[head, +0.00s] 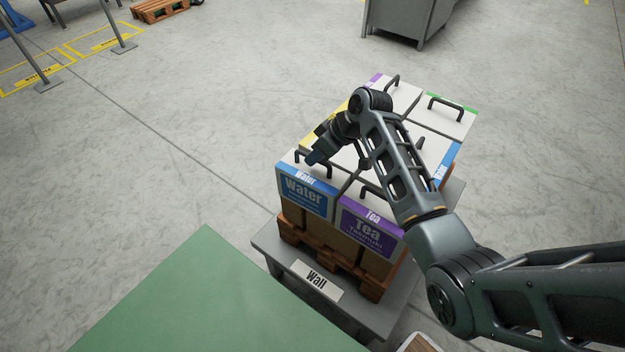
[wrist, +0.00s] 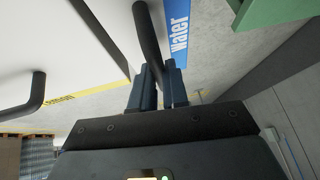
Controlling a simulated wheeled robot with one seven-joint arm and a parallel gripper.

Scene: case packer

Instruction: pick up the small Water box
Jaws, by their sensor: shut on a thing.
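The Water box (head: 306,193) has a white top, a blue label and a black handle. It stands at the front left corner of a group of boxes on a wooden pallet (head: 335,257). Its blue Water strip (wrist: 181,30) and handle (wrist: 149,35) show in the wrist view. My gripper (head: 316,158) is above the box's top, reaching in from the right. In the wrist view my gripper's fingers (wrist: 158,85) are shut on the handle. The box looks level among its neighbours; I cannot tell whether it is lifted.
A purple Tea box (head: 370,228) stands right beside it. Behind are more handled boxes, including a green-edged one (head: 450,115). A green surface (head: 205,300) lies front left.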

